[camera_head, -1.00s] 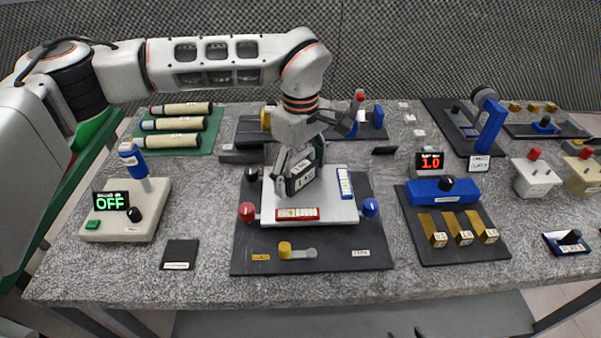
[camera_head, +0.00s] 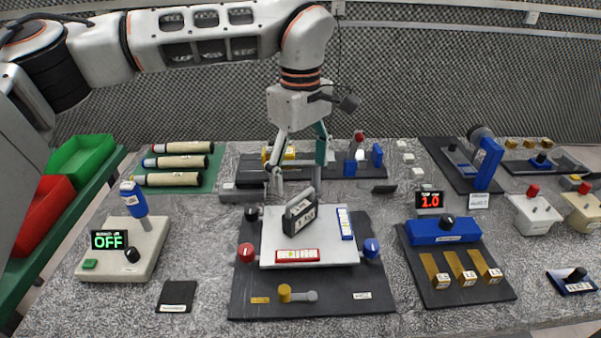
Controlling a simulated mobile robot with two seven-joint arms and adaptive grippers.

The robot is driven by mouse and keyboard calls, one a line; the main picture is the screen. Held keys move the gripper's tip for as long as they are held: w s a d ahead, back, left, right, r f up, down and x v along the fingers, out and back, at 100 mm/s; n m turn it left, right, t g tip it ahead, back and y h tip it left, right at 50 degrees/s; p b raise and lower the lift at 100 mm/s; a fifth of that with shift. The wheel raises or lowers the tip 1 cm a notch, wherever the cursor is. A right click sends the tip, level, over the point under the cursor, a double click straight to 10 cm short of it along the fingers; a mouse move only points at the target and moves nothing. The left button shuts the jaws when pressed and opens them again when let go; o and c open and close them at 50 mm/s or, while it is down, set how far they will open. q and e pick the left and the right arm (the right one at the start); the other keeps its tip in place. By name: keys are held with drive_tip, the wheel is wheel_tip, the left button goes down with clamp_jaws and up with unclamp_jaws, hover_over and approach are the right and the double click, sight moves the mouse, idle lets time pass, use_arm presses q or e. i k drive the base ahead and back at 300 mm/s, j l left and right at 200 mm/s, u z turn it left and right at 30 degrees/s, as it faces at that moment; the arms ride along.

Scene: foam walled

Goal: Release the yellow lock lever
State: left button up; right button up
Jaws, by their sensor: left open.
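The yellow lock lever (camera_head: 285,293) is a yellow knob at the left end of a short grey bar, flat on the front of the dark base plate (camera_head: 330,305). Behind it lies a white plate (camera_head: 340,253) with a red label strip, a blue label strip and a black-and-grey block (camera_head: 301,219) standing on it. My left gripper (camera_head: 297,188) is open and empty, pointing down just above and behind the block, well back from the lever. The lever is unobstructed. My right gripper is not in view.
A red knob (camera_head: 245,252) and a blue knob (camera_head: 371,248) flank the white plate. An OFF display box (camera_head: 125,250) stands left, a blue unit with gold tabs (camera_head: 445,232) right. A small black pad (camera_head: 177,296) lies front left.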

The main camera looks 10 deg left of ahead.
sight(284, 295)
drive_tip(key=k, duration=1)
